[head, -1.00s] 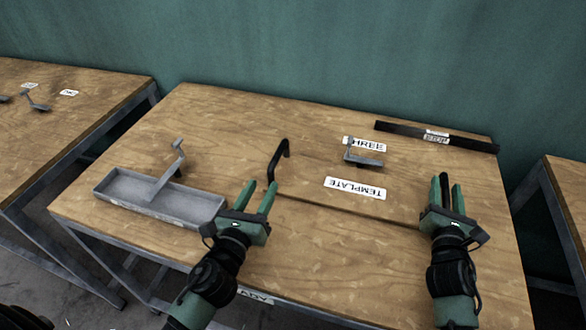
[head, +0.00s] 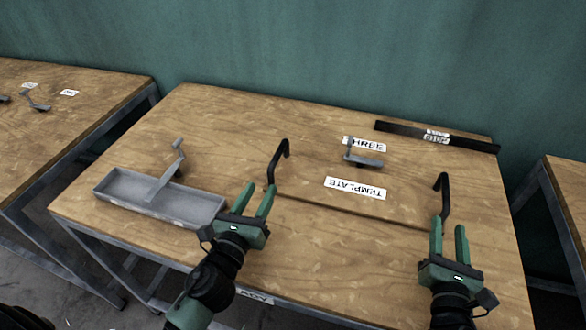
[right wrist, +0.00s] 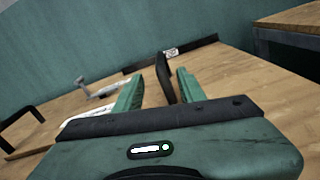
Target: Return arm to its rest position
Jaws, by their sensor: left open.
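My left gripper (head: 258,203) is open and empty above the table, just right of the grey tray and below a black hooked handle (head: 279,160). My right gripper (head: 450,240) is open near the table's right front, with a second black hooked handle (head: 445,195) just beyond its fingertips. In the right wrist view the right gripper's two green fingers (right wrist: 155,88) stand apart, and the black handle (right wrist: 165,75) shows upright between them in the picture. I cannot tell whether the handle touches a finger.
A grey tray (head: 110,193) with a bent grey bracket (head: 166,178) stands at left. A small grey clamp (head: 363,160) sits near the THREE label. The TEMPLATE label (head: 355,189) lies mid-table. A black bar (head: 465,144) lies at the back right. Other tables stand on both sides.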

